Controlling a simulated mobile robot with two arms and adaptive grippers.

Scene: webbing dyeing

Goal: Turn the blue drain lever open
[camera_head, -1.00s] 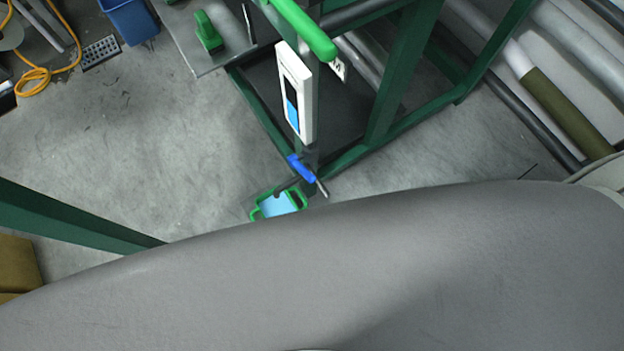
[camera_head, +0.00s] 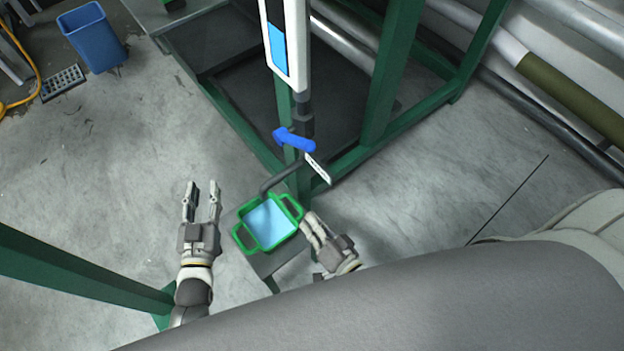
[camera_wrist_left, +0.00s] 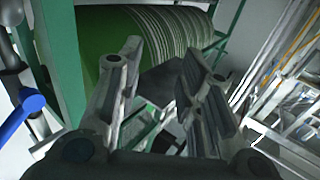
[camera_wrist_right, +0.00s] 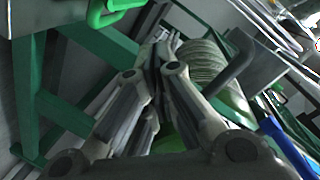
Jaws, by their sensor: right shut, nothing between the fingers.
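The blue drain lever (camera_head: 294,140) sits on a dark valve below the white gauge with a blue column, on a green frame post. It also shows at the left edge of the left wrist view (camera_wrist_left: 22,112) and the right edge of the right wrist view (camera_wrist_right: 284,146). My left gripper (camera_head: 201,186) is open and empty, left of the green-rimmed tray, well below and left of the lever in the picture. My right gripper (camera_head: 307,220) is shut and empty, just right of the tray and below the lever in the picture, apart from it.
The green-handled tray (camera_head: 247,241) with light blue liquid stands under a dark bent pipe (camera_head: 279,178), between my grippers. A white tag (camera_head: 318,168) hangs by the lever. Green frame beams (camera_head: 389,75) stand behind. Bare floor (camera_head: 110,180) is at left; a blue bin (camera_head: 92,38) is farther off.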

